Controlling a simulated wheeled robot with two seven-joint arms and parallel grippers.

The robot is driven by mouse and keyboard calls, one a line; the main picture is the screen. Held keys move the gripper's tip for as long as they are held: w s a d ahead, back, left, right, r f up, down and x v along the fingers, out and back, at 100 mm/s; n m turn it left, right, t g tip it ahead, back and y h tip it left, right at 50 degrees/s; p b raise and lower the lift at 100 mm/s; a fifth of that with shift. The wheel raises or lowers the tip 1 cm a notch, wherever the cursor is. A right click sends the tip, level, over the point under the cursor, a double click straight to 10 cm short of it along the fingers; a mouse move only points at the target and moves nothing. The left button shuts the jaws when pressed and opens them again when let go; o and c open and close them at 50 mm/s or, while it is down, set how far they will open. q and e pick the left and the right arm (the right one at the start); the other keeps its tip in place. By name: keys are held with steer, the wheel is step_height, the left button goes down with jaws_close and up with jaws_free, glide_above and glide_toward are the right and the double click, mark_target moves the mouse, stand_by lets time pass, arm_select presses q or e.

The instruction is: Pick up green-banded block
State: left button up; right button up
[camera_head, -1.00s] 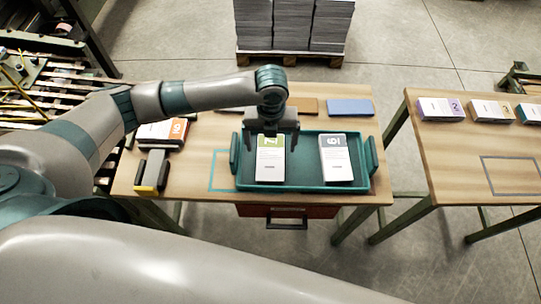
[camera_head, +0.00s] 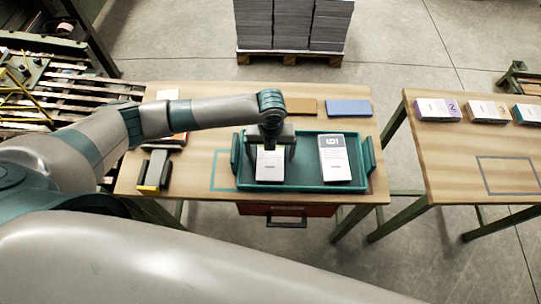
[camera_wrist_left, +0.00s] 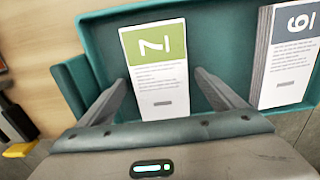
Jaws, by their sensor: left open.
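The green-banded block (camera_head: 269,170) is a white printed block with a 7 on its green band. It lies in the left half of the teal tray (camera_head: 307,187). In the left wrist view the green band (camera_wrist_left: 153,45) shows clearly; in the head view my gripper hides it. My left gripper (camera_head: 272,150) is over the block's banded end, with no visible grip on it. In the left wrist view its open fingers (camera_wrist_left: 160,82) point along the block's two sides. Their height above the tray is hard to judge. My right gripper is not in view.
A grey-banded block (camera_head: 341,166) marked 6 lies in the tray's right half. A black and yellow tool (camera_head: 154,172) lies left of the tray. Brown (camera_head: 300,107) and blue (camera_head: 348,107) flat pieces lie behind it. A second table (camera_head: 465,140) with several blocks stands at right.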

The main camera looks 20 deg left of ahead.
mark_target(272, 159)
arm_select(q)
steer(key=shift+f, duration=0.25)
steer(key=c, duration=1.3)
steer(key=shift+w+r, duration=0.1)
steer(key=shift+r, duration=0.05)
steer(key=shift+r+b, duration=0.3)
steer(key=shift+r, duration=0.2)
steer(key=r, duration=0.1)
steer(key=r+b, duration=0.1)
steer(key=r, duration=0.1)
steer(key=shift+s+d+r, duration=0.15)
steer(key=shift+s+d, duration=0.25)
steer(key=s+d+r, duration=0.2)
steer(key=s+d+r+b, duration=0.1)
steer(key=s+d+r, duration=0.1)
steer(key=s, duration=0.1)
steer(key=s+d+r+b, duration=0.1)
steer(key=s+d+r, duration=0.1)
steer(key=s, duration=0.1)
steer(key=shift+s+d+r, duration=0.15)
steer(key=shift+d+r, duration=0.1)
steer(key=shift+d, duration=0.05)
